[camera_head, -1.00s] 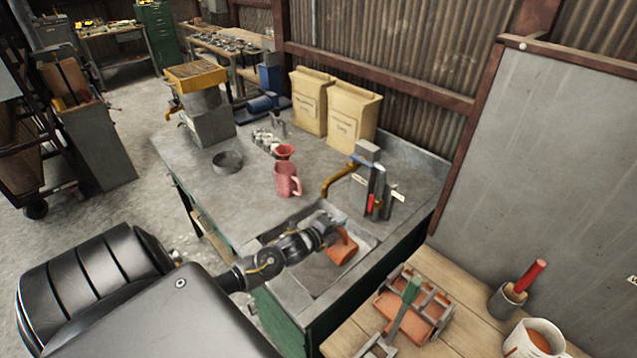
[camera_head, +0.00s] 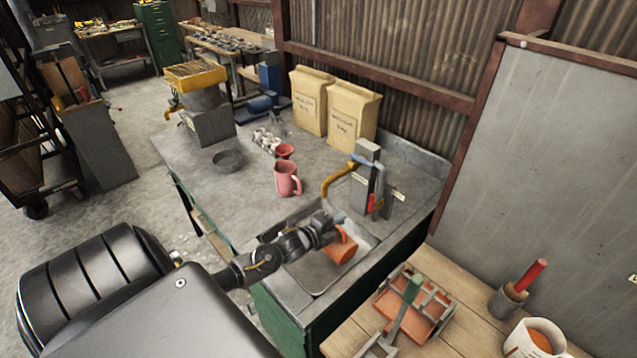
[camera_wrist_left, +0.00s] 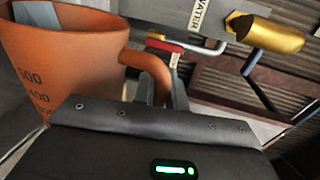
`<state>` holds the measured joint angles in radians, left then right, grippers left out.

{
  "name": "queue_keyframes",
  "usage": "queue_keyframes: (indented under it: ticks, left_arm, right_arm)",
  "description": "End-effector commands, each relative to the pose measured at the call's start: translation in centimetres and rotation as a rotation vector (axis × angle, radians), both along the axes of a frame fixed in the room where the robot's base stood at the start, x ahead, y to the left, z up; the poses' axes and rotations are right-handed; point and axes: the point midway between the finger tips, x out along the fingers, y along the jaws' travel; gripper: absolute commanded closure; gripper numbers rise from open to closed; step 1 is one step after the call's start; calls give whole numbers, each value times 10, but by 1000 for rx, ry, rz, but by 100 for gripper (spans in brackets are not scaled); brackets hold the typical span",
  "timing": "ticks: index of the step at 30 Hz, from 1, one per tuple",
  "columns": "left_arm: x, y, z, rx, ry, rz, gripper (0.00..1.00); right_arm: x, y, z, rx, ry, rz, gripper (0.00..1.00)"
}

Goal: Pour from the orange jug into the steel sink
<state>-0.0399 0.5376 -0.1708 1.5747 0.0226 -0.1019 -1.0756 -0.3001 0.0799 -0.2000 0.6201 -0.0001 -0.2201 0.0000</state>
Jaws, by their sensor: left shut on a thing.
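The orange jug (camera_head: 341,246) is tilted over the steel sink (camera_head: 318,277) in the head view. My left gripper (camera_head: 328,229) is shut on the jug's handle. In the left wrist view the jug (camera_wrist_left: 65,65) fills the upper left, with dark measuring numbers on its side, and its curved handle sits at the gripper fingers (camera_wrist_left: 163,88). The inside of the jug and any stream from it cannot be made out. My right gripper is not in view.
A brass tap (camera_head: 338,177) rises behind the sink. A pink jug (camera_head: 287,179) and a red funnel (camera_head: 285,151) stand on the bench to the left.

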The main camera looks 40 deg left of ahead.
Motion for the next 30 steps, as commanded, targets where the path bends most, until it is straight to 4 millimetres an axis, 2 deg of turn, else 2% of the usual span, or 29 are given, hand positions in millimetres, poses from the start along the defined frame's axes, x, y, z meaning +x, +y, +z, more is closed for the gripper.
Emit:
queue_keyframes:
  ticks: [15,30]
  left_arm:
    - [1,12,-2,-96,8,0,100]
    - [1,13,-2,-105,8,0,100]
  right_arm:
    - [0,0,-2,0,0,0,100]
    - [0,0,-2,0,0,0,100]
